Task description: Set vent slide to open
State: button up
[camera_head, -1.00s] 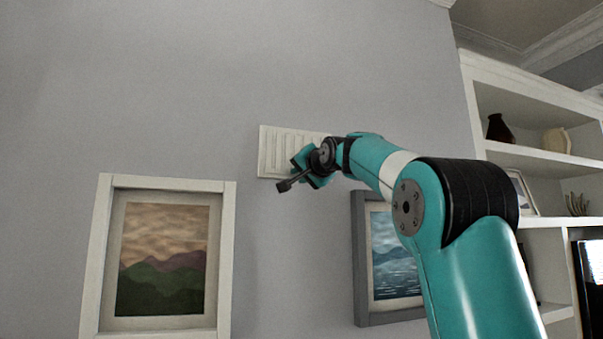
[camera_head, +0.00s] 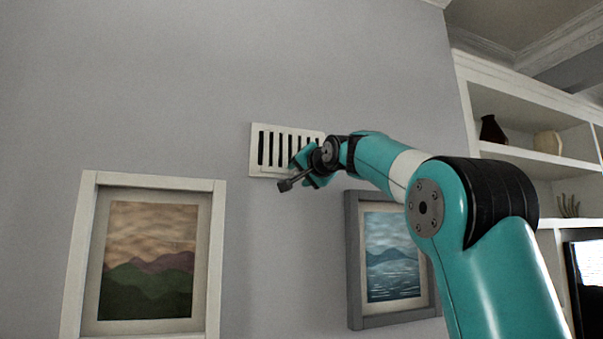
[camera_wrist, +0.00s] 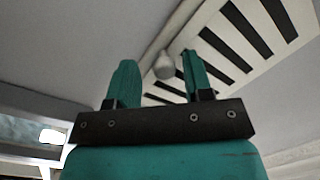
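The vent (camera_head: 254,150) is a white wall plate with a row of dark open slots, partly hidden behind my gripper (camera_head: 304,164) in the head view. In the wrist view the vent (camera_wrist: 226,36) fills the upper right, with dark slots between white bars. The knob looks closer to the right finger, with a clear gap to the left one. I cannot tell whether either finger touches it.
A white-framed landscape picture (camera_head: 217,265) hangs below left of the vent. A grey-framed seascape (camera_head: 354,290) hangs below right, close to my arm. White shelves (camera_head: 540,155) with a dark vase (camera_head: 493,130) stand at the right. The wall left of the vent is bare.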

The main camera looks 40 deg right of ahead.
jog(key=shift+a, duration=0.1)
jog(key=b+v, duration=0.7)
jog(key=v, duration=1)
jog(key=shift+s, duration=0.2)
jog(key=shift+f, duration=0.1)
